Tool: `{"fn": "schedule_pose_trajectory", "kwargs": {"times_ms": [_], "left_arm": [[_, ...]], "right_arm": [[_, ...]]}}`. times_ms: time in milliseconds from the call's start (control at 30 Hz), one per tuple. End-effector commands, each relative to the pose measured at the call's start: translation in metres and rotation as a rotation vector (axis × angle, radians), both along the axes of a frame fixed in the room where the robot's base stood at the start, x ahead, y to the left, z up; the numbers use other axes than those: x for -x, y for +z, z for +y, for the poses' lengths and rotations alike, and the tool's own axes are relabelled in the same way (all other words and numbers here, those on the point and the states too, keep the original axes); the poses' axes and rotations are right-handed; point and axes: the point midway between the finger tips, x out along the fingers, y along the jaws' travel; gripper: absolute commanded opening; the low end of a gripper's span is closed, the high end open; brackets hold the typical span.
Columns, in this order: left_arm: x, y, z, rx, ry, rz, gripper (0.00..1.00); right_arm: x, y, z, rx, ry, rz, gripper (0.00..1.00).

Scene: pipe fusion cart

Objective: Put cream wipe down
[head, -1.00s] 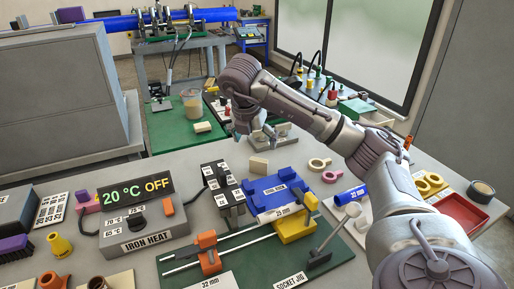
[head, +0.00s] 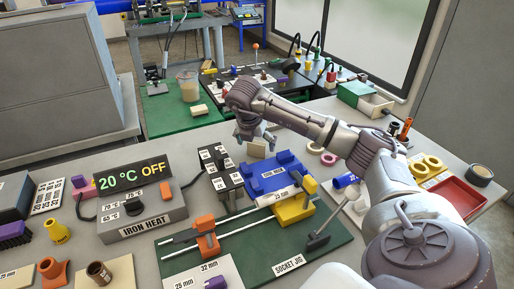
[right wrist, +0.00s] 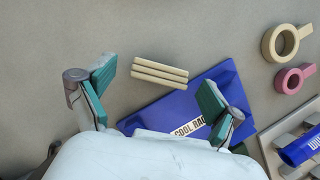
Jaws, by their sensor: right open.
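The cream wipe (head: 257,149) is a small pale folded piece behind the blue cool rack (head: 268,177). In the right wrist view the cream wipe (right wrist: 159,73) shows as a ribbed strip that looks to lie on the grey table, just off the rack's edge. My right gripper (head: 255,138) is above it. In the right wrist view the right gripper (right wrist: 157,90) has its teal fingers spread wide, with the wipe in the gap between and beyond them. Nothing is held. My left gripper is not in view.
A cream ring (right wrist: 279,43) and a pink ring (right wrist: 290,79) lie to the right of the wipe. The iron heat box (head: 142,215) and socket jig (head: 334,240) are nearer. A green mat (head: 165,126) is at the back.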

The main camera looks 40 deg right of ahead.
Motion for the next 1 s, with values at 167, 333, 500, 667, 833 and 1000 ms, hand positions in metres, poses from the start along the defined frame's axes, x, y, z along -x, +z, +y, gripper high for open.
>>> {"fn": "schedule_pose_trajectory", "kwargs": {"times_ms": [167, 333, 500, 667, 833, 1000], "left_arm": [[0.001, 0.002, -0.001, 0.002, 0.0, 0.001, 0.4], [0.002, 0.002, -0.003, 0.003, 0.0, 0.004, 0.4], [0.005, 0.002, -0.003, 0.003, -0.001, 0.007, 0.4], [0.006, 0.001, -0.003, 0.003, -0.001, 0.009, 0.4], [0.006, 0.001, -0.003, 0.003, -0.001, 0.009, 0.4], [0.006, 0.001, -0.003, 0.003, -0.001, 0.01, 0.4]], "right_arm": [[-0.003, -0.017, -0.007, 0.001, -0.001, 0.002, 0.92], [-0.004, -0.019, -0.007, 0.0, 0.0, -0.001, 0.92], [-0.004, -0.019, -0.007, 0.001, 0.0, 0.0, 0.77], [-0.004, -0.018, -0.007, 0.001, 0.0, 0.0, 0.5], [-0.004, -0.018, -0.007, 0.001, -0.001, -0.001, 0.4], [-0.004, -0.018, -0.007, 0.0, -0.001, -0.002, 0.4]]}}
